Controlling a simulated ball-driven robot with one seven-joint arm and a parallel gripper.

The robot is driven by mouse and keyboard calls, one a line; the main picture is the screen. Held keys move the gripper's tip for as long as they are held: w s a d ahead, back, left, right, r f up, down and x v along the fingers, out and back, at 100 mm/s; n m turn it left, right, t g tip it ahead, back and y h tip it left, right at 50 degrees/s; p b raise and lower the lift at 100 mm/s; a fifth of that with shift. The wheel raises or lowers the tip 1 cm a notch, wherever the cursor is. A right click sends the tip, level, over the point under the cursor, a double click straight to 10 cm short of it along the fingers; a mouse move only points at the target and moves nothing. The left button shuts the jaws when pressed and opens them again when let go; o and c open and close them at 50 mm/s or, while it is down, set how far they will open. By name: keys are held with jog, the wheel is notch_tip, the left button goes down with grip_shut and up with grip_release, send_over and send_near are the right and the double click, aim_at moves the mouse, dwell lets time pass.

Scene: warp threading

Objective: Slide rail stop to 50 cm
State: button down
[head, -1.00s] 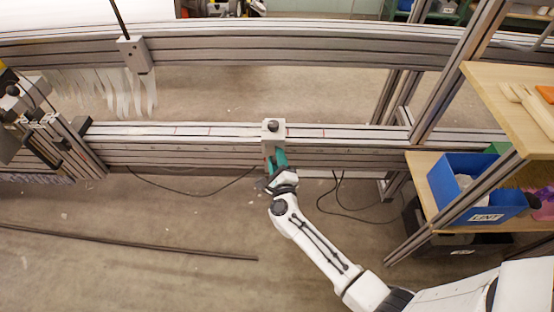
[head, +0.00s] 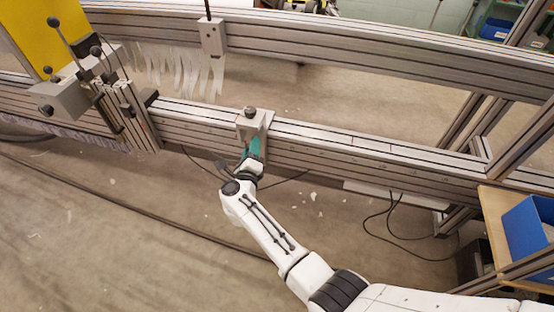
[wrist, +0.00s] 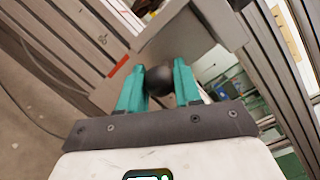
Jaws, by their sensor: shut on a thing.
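The rail stop (head: 250,127) is a pale grey block with a dark knob on top, sitting over the lower aluminium rail (head: 330,150). My gripper (head: 252,150) reaches it from the front, its teal fingers against the block's front face. In the wrist view the teal fingers of my gripper (wrist: 160,88) are shut on a round black knob (wrist: 160,80) of the rail stop (wrist: 215,20). A red mark (wrist: 118,66) shows on the rail beside the stop.
A dark end block (head: 149,97) and lever unit (head: 62,98) stand left of the stop. White strips (head: 190,70) hang behind, below a second grey clamp (head: 212,37) on the upper rail. The rail is clear to the right, towards a blue bin (head: 528,228).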

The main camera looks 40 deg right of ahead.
jog(key=shift+w+a+b, duration=0.45)
jog(key=shift+w+a, duration=0.25)
jog(key=shift+w, duration=0.2)
jog(key=shift+w+a+b, duration=0.4)
jog(key=shift+w+a, duration=0.25)
jog(key=shift+w, duration=0.2)
jog(key=c, duration=0.8)
grip_release()
jog(key=p+v, duration=0.4)
jog(key=v, duration=0.7)
jog(key=shift+d, duration=0.1)
